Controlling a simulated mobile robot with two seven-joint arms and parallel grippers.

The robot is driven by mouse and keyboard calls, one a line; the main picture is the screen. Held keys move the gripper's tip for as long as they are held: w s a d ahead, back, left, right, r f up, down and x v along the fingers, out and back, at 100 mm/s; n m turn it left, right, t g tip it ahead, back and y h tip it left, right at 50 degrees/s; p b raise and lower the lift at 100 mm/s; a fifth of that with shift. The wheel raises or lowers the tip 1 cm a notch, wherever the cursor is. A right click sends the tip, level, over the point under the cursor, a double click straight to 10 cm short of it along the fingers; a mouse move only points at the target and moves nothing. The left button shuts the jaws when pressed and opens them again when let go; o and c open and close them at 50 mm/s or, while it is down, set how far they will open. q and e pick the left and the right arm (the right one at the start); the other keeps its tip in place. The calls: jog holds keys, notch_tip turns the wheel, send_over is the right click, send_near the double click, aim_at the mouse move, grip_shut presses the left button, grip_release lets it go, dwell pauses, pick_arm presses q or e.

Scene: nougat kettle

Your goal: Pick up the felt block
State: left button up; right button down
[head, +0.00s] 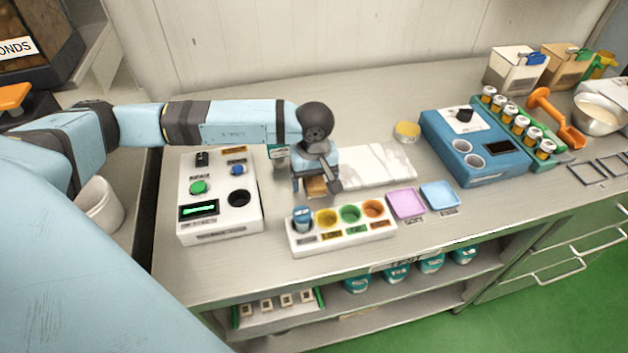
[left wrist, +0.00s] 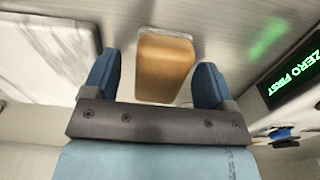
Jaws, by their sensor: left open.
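The felt block, a tan-brown block with rounded edges (left wrist: 165,70), shows between the two blue fingers of my left gripper (left wrist: 159,84) in the left wrist view. A gap shows on each side of it, so the fingers look open and apart from it. In the head view the left gripper (head: 316,186) points down at the counter behind the row of coloured cups, with the block (head: 316,188) partly hidden under it. Whether the fingertips reach down beside the block is hard to tell. My right gripper is not in view.
A white tray with coloured cups (head: 345,242) stands just in front of the gripper. A white box with a green display (head: 222,221) is to the left. A white marbled slab (head: 378,165) lies to the right, with a blue device (head: 455,145) beyond.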

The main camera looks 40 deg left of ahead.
aim_at(314, 178)
pick_arm(q)
jog(key=c, duration=1)
notch_tip(314, 178, up, 20)
jog(key=shift+r+b, duration=0.1)
jog(key=shift+b, duration=0.35)
jog(key=shift+o, duration=0.3)
